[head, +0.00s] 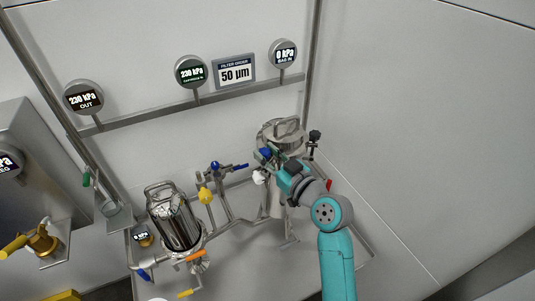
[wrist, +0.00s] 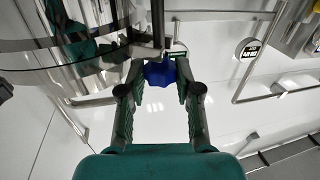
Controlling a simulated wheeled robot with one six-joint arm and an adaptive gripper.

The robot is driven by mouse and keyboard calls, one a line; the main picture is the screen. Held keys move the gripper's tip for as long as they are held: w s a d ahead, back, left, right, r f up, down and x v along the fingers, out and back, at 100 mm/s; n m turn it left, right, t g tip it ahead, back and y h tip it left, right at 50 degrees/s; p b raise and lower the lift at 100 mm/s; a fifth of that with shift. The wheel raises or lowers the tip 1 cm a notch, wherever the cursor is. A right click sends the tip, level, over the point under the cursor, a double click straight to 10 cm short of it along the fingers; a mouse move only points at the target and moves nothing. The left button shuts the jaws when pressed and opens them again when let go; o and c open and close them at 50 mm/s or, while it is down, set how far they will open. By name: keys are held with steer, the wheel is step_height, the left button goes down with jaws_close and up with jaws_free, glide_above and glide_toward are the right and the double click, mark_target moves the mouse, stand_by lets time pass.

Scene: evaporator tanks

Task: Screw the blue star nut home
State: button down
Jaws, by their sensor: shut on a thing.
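The blue star nut (wrist: 160,73) shows in the wrist view between the two fingertips. My gripper (wrist: 160,83) is shut on it, with a fingertip at each side. A dark rod stands just behind the nut, against the steel vessel's rim. In the head view the blue nut (head: 265,153) is a small spot at my gripper (head: 268,158), on the left side of the lidded steel vessel (head: 270,206). The nut's thread and its seating are hidden, so I cannot tell how far it is screwed in.
A second steel vessel (head: 176,222) with a handle stands to the left. Pipes with a yellow valve handle (head: 205,195) and a blue lever (head: 238,166) run between the vessels. A black knob (head: 315,135) is right of the lid.

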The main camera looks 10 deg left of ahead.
steer(key=shift+s+a+m+t+h, duration=0.1)
steer(key=shift+m+t+h, duration=0.4)
steer(key=shift+h, duration=0.1)
steer(key=shift+s+a+m+t+h, duration=0.1)
steer(key=shift+a+m+t+h, duration=0.05)
steer(key=shift+m+t+h, duration=1.7)
steer(key=shift+a+m+t+h, duration=0.15)
steer(key=shift+m+t+h, duration=0.1)
steer(key=shift+m+h, duration=1)
steer(key=shift+a+m+t+h, duration=0.15)
steer(key=shift+m+h, duration=0.45)
steer(key=shift+h, duration=1.2)
steer(key=m+h, duration=0.2)
steer(key=h, duration=0.1)
steer(key=m+h, duration=0.1)
steer(key=h, duration=0.1)
steer(key=shift+a+m+h, duration=0.2)
steer(key=shift+m+h, duration=0.2)
steer(key=shift+m+g+h, duration=0.6)
steer(key=shift+m+h, duration=0.45)
steer(key=shift+h, duration=0.35)
steer(key=shift+m+g+h, duration=0.55)
steer(key=shift+m+h, duration=0.5)
steer(key=shift+h, duration=0.35)
steer(key=shift+f+h, duration=0.1)
steer(key=shift+h, duration=0.2)
steer(key=c, duration=1.1)
jaws_free()
